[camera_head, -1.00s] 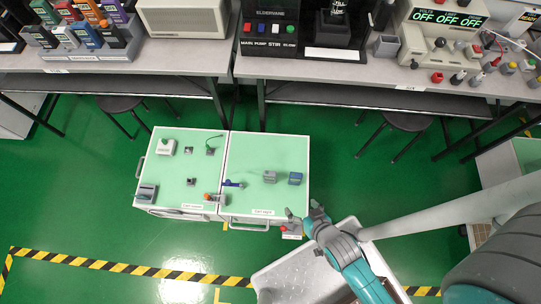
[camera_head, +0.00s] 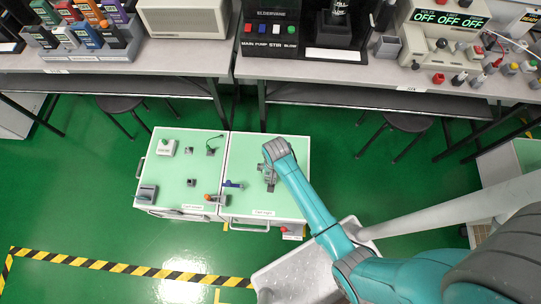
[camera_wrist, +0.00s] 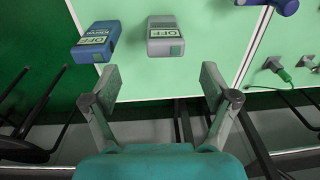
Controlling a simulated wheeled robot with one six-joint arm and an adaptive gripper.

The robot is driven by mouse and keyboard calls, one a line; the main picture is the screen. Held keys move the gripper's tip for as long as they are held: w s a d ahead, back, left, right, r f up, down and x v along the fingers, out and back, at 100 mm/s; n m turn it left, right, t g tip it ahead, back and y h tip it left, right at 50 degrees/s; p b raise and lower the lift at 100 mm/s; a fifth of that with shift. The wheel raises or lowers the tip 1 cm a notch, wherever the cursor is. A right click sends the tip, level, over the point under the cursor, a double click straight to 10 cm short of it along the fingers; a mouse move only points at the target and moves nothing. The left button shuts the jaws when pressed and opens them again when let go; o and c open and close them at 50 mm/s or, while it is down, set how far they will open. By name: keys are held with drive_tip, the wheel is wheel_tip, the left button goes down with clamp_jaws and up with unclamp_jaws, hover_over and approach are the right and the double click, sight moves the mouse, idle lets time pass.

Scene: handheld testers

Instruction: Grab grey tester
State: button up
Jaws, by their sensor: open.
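The grey tester (camera_wrist: 166,48) lies on the pale green cart top (camera_wrist: 215,45) with its OFF screen showing in the wrist view. It is ahead of my gripper (camera_wrist: 162,86), roughly in line with the gap between the fingers. The fingers are wide apart, with nothing between them. The blue tester (camera_wrist: 97,42) lies just left of the grey one, slightly turned, also showing OFF.
A blue-handled item (camera_head: 232,184) lies left of my gripper. The left cart (camera_head: 165,190) holds several small devices and a cabled plug (camera_head: 211,151). A bench (camera_head: 370,68) with instruments stands behind, with stools (camera_head: 410,122) beneath. Green floor is open in front.

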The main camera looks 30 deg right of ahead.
sight(270, 174)
drive_tip(key=shift+w+r+g, duration=0.3)
drive_tip(key=shift+w, duration=0.45)
drive_tip(key=shift+w+f, duration=0.1)
wheel_tip(270, 174, down, 10)
drive_tip(key=shift+a+f, duration=0.15)
drive_tip(key=shift+f, duration=0.1)
drive_tip(key=shift+c, duration=0.2)
drive_tip(key=c, duration=1.3)
drive_tip(key=shift+r, duration=0.1)
